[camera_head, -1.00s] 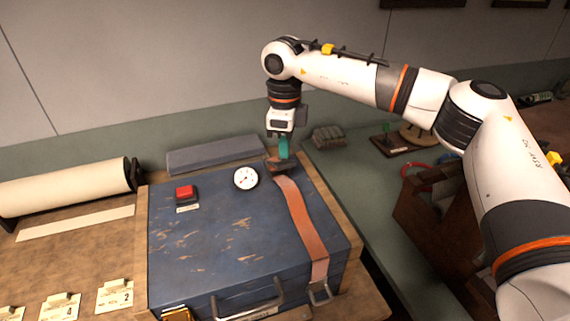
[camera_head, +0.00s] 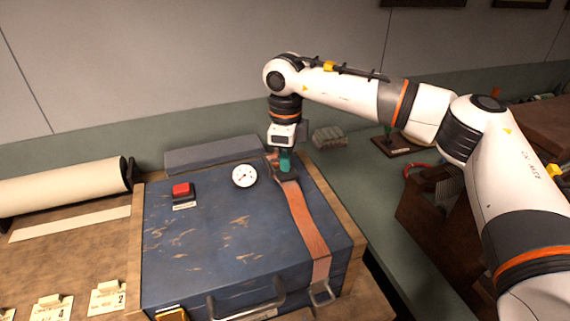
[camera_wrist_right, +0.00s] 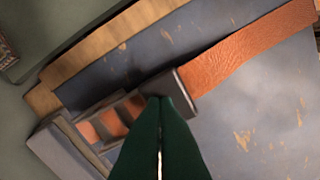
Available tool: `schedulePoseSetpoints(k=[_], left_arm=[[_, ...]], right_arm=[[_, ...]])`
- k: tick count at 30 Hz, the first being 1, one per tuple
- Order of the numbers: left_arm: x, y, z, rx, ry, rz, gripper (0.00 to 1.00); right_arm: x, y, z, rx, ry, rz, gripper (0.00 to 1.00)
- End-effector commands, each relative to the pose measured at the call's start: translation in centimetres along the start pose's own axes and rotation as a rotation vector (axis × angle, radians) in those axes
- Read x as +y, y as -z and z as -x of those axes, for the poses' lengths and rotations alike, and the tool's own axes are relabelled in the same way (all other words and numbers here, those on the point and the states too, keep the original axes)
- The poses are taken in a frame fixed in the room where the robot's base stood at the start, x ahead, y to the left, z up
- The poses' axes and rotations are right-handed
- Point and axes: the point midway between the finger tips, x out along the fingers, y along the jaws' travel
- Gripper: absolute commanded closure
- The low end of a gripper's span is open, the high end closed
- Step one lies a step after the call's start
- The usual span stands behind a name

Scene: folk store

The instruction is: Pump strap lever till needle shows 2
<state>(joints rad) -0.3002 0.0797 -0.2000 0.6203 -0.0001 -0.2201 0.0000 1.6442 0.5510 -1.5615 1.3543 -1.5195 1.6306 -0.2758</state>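A blue scuffed case (camera_head: 215,245) lies on the table with an orange strap (camera_head: 307,225) across its right side. The strap lever (camera_head: 287,176) is a dark ratchet piece at the strap's far end; it also shows in the right wrist view (camera_wrist_right: 187,84). A round white gauge (camera_head: 244,176) sits left of it; its needle is too small to read. My right gripper (camera_head: 286,163) points down at the lever. In the wrist view its green fingers (camera_wrist_right: 160,100) are together, tips at the lever's dark bar. Whether they pinch it is unclear. My left gripper is out of view.
A red button (camera_head: 181,190) sits on the case left of the gauge. A grey padded block (camera_head: 213,153) lies behind the case. A paper roll (camera_head: 65,187) and numbered cards (camera_head: 107,297) are at left. A dark wooden rack (camera_head: 430,215) stands at right.

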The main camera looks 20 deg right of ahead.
Motion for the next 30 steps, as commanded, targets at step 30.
schedulePoseSetpoints(k=[30], left_arm=[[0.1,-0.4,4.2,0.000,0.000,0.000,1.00]], right_arm=[[-0.1,0.0,7.0,0.001,-0.001,0.001,1.00]])
